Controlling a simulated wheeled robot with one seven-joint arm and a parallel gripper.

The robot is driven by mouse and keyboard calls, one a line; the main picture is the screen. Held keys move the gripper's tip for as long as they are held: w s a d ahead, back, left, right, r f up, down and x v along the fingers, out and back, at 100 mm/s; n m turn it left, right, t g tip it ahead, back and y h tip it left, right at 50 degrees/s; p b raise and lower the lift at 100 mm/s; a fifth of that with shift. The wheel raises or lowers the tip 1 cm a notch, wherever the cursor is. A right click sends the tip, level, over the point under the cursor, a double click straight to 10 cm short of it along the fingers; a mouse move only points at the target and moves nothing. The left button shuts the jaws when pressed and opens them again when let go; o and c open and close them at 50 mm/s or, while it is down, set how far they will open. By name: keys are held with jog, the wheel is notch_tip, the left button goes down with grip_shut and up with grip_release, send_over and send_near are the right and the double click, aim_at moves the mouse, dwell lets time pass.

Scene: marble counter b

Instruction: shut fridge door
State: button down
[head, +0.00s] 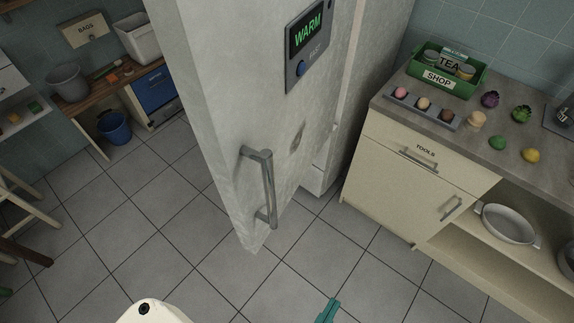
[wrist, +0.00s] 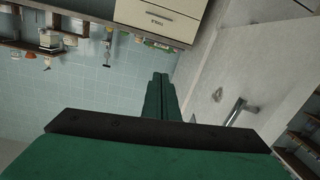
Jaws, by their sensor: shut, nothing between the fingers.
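The pale fridge door (head: 231,110) stands out at an angle from the fridge body (head: 379,65) behind it, so it looks open; the inside is hidden. Its metal bar handle (head: 268,188) is near the free left edge. A panel (head: 307,45) above it reads WARM. My gripper (head: 329,311) shows only as a teal tip at the bottom of the head view, to the right of and apart from the door. In the wrist view, the green fingers (wrist: 160,92) are shut together and empty, with the handle (wrist: 236,111) to their right.
A counter (head: 388,86) with a TOOLS drawer (head: 425,150) stands at right, bearing a green box (head: 447,73) and small round items. A pan (head: 506,224) sits on its lower shelf. A blue bucket (head: 114,127) is at far left. The tiled floor (head: 175,235) around the door is clear.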

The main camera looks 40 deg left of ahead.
jog(key=w+a+r+n+g+y, duration=0.1)
jog(key=w+a+r+n+y, duration=0.2)
jog(key=r+n+y, duration=0.6)
jog(key=w+a+r+n+g+y, duration=0.1)
jog(key=w+a+r+n+y, duration=0.25)
jog(key=n+y, duration=0.6)
jog(key=w+a+r+n+g+y, duration=0.1)
jog(key=w+a+r+n+y, duration=0.3)
jog(key=n, duration=1)
jog(key=w+f+n+g+h, duration=0.2)
jog(key=w+n+g+h, duration=0.35)
jog(key=n+g, duration=1.3)
jog(key=a+n+t+y, duration=0.1)
jog(key=a+n+t, duration=0.1)
jog(key=a, duration=1.1)
jog(key=shift+s+a+r+n, duration=0.15)
jog(key=shift+a+r+n, duration=0.05)
jog(key=shift+a+n, duration=0.1)
